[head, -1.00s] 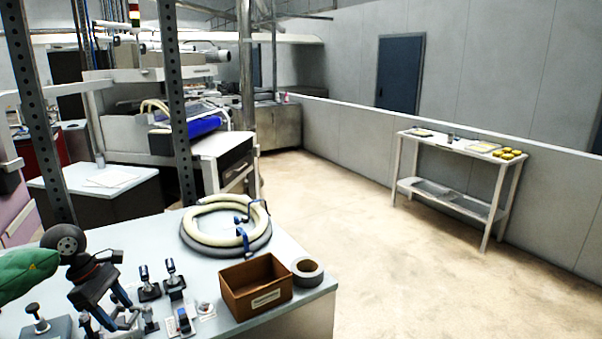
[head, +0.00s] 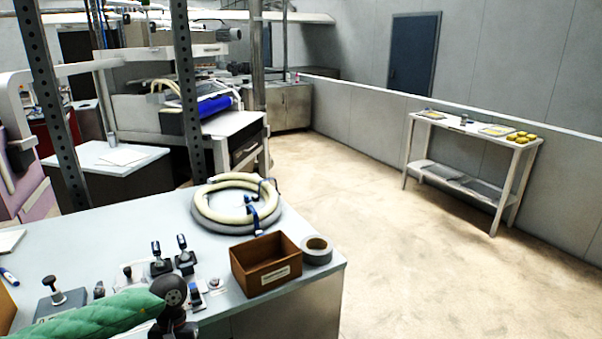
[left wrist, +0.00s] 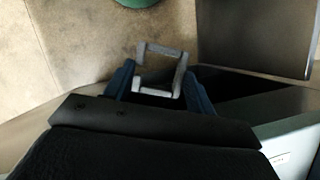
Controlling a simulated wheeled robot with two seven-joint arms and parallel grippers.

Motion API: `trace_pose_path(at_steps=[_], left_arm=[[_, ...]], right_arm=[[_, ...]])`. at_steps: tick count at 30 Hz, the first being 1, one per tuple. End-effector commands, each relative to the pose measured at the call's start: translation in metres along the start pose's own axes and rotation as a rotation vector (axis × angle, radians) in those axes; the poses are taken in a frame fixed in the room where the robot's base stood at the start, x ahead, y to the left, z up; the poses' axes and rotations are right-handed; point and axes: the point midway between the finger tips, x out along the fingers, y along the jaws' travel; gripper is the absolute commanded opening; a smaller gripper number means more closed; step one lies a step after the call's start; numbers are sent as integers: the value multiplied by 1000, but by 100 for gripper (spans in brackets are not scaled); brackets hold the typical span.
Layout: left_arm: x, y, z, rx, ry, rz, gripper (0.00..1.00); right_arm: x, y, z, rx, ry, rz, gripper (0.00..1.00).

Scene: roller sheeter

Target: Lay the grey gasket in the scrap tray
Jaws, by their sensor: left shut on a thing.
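The grey gasket (left wrist: 156,92) is a small square frame. In the left wrist view my left gripper (left wrist: 159,78) is shut on it, with the blue fingers at its two sides and floor visible beyond. In the head view my left wrist (head: 172,312) is at the bottom edge; its fingers and the gasket are hidden below the picture. A brown open box (head: 252,283) with a label too small to read stands on the bench; I cannot tell whether it is the scrap tray. My right gripper is in neither view.
The grey bench (head: 110,235) carries a coiled cream hose (head: 205,215), a grey tape roll (head: 317,250) beside the box, and several small clamps (head: 160,262). A narrow table (head: 470,127) with yellow items stands far right. The floor between is clear.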

Motion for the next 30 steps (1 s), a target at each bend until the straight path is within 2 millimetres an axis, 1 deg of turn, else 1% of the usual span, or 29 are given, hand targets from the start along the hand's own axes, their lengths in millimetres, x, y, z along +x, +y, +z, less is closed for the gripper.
trace_pose_path(at_steps=[1,4,7,10,12,15,18,21,25,30], left_arm=[[2,17,-2,24,3,-6,34],[5,47,-5,64,4,-23,34],[3,74,-8,102,5,-39,34],[-5,99,-10,136,4,-54,34],[-15,114,-11,155,5,-62,34],[-31,129,-14,170,4,-69,34],[-46,137,-18,176,3,-72,34],[-56,138,-20,177,2,-73,34],[-61,138,-21,176,2,-74,34],[-61,138,-21,176,1,-73,34]], right_arm=[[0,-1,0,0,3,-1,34],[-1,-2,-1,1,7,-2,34],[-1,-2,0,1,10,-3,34],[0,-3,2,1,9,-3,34],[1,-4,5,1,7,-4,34],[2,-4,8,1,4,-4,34],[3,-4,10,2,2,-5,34],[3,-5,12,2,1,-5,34],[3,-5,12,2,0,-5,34],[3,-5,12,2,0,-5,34]])
